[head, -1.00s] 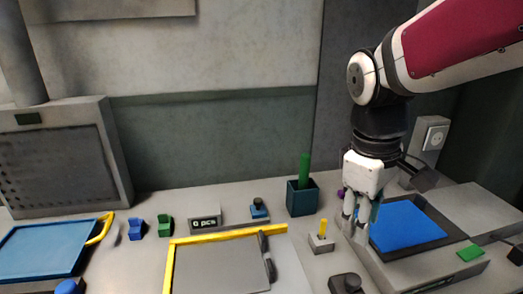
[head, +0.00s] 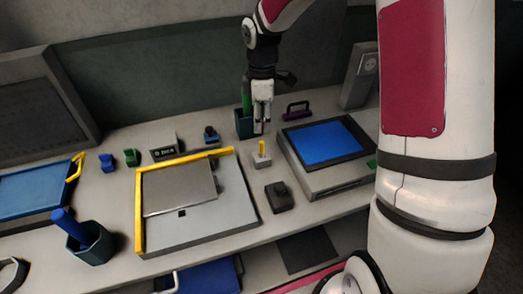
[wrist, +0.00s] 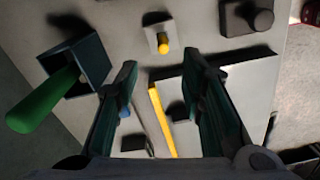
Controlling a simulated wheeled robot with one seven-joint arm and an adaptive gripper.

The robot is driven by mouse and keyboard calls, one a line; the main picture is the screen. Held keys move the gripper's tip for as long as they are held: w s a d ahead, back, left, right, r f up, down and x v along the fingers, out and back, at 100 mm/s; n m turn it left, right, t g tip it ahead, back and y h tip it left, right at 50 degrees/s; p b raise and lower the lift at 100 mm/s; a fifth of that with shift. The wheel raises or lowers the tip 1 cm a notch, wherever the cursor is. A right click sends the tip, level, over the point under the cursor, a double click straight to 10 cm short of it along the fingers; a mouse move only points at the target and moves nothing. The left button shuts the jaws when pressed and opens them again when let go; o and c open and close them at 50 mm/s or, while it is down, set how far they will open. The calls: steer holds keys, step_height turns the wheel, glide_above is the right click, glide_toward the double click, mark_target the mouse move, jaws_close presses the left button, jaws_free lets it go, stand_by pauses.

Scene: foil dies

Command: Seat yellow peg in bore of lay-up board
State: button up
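The yellow peg (head: 261,147) stands upright in a small light-grey block (head: 261,161). The lay-up board (head: 225,215) appears to be the grey panel with yellow edging, left of the peg. A grey plate lies on it, and a small dark square opening (head: 182,213), possibly the bore, shows near the plate's front edge. My gripper (head: 262,128) points down above and slightly behind the peg. Its fingers (wrist: 160,70) are apart with nothing between them.
A dark teal holder (head: 243,124) with a green rod stands close behind-left of my gripper. A dark knobbed block (head: 279,197) sits in front of the peg. A raised unit with a blue panel (head: 323,143) stands to the right, with a purple handle (head: 297,109) behind it.

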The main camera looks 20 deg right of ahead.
mark_target(262, 142)
step_height(262, 142, down, 5)
steer(key=shift+r, duration=0.2)
steer(key=shift+s+a+f+p, duration=0.1)
steer(key=shift+f+p, duration=0.1)
steer(key=shift+f, duration=0.7)
steer(key=shift+s+d+f+p, duration=0.1)
steer(key=shift+f+p, duration=0.1)
steer(key=shift+f, duration=0.7)
steer(key=shift+s+a+f+p, duration=0.1)
steer(key=shift+f+p, duration=0.1)
steer(key=shift+f, duration=0.7)
steer(key=shift+w, duration=0.1)
jaws_close()
